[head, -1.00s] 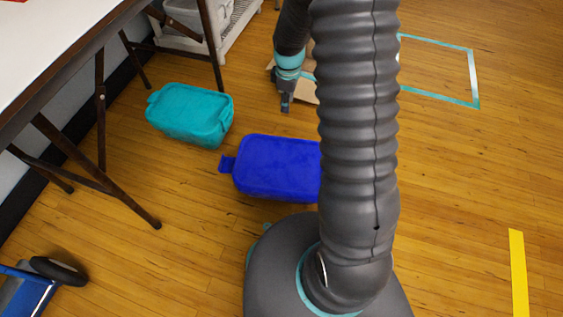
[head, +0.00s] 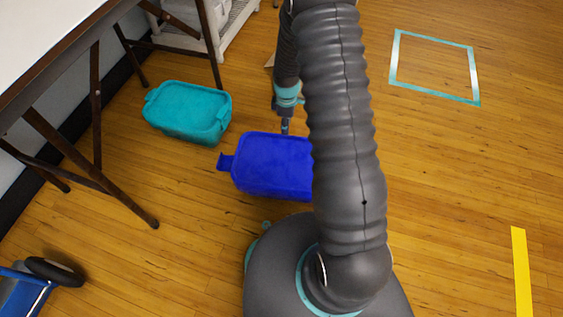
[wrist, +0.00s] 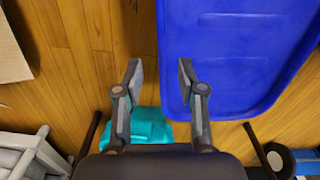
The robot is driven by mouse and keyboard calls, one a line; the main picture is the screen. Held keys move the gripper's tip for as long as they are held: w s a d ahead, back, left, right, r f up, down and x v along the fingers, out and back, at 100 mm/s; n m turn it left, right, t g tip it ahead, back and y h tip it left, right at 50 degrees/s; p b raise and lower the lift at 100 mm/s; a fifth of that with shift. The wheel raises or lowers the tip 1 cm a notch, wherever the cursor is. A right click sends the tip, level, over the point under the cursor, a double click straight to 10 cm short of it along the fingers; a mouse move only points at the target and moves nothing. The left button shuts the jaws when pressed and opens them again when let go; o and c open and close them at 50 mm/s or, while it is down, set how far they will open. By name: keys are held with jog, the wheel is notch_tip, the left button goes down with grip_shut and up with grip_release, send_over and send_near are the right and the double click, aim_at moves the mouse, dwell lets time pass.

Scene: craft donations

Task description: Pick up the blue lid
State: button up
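The blue lid (head: 272,160) is a broad rounded rectangle with a tab at its left end, close to the floor in front of my base. My arm hides its right end in the head view. In the wrist view the blue lid (wrist: 235,50) fills the upper right. My gripper (wrist: 159,72) is open and empty, with one finger over bare floor and the other at the lid's near edge. In the head view my gripper (head: 285,127) points down at the lid's far edge; I cannot tell whether it touches.
A teal bin (head: 188,111) stands on the floor left of the blue lid. A table with dark folding legs (head: 98,130) is at the left. A blue cart with a black wheel (head: 55,271) is at lower left.

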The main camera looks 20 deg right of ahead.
notch_tip(320, 180, down, 5)
jog(key=shift+s+f+b, duration=0.1)
jog(key=shift+s+b, duration=0.05)
jog(key=shift+b, duration=0.3)
grip_shut()
